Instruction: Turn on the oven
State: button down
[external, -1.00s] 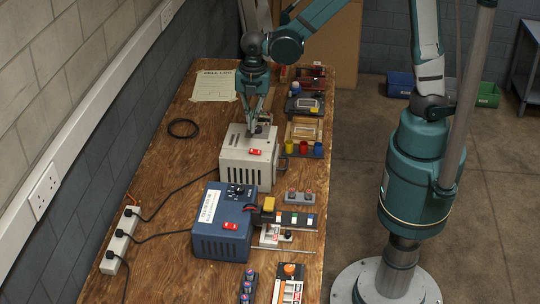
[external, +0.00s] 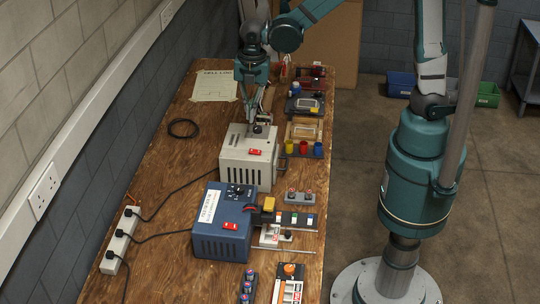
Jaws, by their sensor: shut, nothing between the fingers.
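Which of the two is the oven I cannot tell for sure. My gripper (external: 252,118) points down over the far part of the cream-grey box, close to the dark knob. It is shut and empty. Whether its tips touch the knob cannot be told.
A white power strip (external: 121,240) with black cables lies at the left of the wooden bench (external: 165,190). Coloured cups (external: 303,148), trays and small fixtures line the right side. A coiled black cable (external: 183,128) and a paper sheet (external: 213,86) lie farther back.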

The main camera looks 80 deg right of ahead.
aim_at(253, 150)
jog(key=s, duration=0.2)
jog(key=s+t, duration=0.1)
jog(key=shift+r+p, duration=0.25)
jog(key=shift+p, duration=0.1)
jog(key=shift+f, duration=0.15)
jog(key=shift+w+f+b, duration=0.2)
jog(key=shift+w+f, duration=0.15)
jog(key=shift+f, duration=1.9)
jog(key=shift+w+f+b, duration=0.25)
jog(key=shift+w+f, duration=0.1)
jog(key=shift+f, duration=1.9)
jog(key=shift+w+f+b, duration=0.2)
jog(key=shift+w+f, duration=0.15)
jog(key=shift+f, duration=1.9)
